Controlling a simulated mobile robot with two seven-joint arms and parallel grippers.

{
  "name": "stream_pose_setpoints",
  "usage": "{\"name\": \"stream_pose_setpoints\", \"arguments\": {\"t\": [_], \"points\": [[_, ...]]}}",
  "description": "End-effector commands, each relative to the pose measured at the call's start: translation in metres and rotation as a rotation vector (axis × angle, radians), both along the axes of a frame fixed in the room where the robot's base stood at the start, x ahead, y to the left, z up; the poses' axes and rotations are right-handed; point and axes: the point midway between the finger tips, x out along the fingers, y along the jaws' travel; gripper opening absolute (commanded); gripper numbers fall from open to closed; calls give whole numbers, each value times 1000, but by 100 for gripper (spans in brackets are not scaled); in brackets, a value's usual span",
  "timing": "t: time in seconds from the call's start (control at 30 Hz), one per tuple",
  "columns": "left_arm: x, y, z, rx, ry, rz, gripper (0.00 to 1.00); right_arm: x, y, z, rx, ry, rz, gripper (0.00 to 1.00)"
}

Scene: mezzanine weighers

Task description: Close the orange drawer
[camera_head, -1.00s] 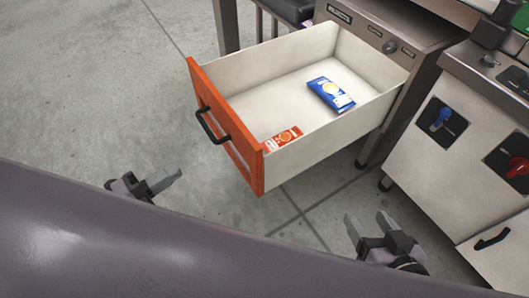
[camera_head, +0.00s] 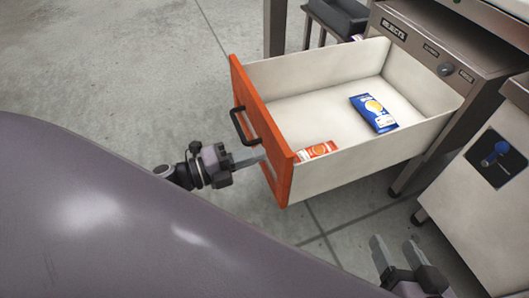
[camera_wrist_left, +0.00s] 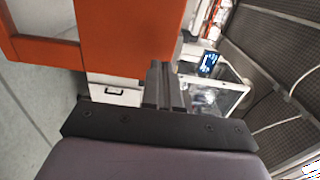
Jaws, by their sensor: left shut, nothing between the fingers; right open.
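The orange drawer stands open, its white tray (camera_head: 310,98) pulled well out of the steel cabinet. Its orange front (camera_head: 264,130) faces the lower left and carries a black handle (camera_head: 240,128). A blue packet (camera_head: 373,113) and an orange packet (camera_head: 317,151) lie inside. My left gripper (camera_head: 258,159) is shut and empty, its fingertips close to the front's lower part, below the handle; I cannot tell if they touch. The orange front (camera_wrist_left: 128,35) also fills the upper left of the left wrist view, ahead of the fingers (camera_wrist_left: 165,85). My right gripper (camera_head: 395,252) is open and empty, low right.
The steel cabinet (camera_head: 435,50) with a "REJECTS" label holds the drawer. A dark bin (camera_head: 340,15) is behind the drawer. The floor (camera_head: 120,75) at left is clear.

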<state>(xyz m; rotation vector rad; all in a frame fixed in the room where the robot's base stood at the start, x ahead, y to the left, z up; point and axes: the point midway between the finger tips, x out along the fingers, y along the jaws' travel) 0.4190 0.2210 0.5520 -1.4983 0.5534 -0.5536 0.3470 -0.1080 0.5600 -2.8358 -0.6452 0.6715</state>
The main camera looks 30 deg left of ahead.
Motion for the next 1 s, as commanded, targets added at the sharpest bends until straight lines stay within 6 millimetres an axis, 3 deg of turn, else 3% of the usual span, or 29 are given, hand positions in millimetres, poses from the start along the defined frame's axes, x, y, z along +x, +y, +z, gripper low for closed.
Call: {"name": "stream_pose_setpoints", "arguments": {"t": [0.2,0.77,1.0], "points": [[17,-15,-1,-1,-1,0,0,1,3,-2,19,2,6,64],[22,-19,0,-1,1,1,0,2,5,2,32,-6,9,64],[39,-33,1,-2,-2,0,0,3,5,3,28,-7,9,64]]}}
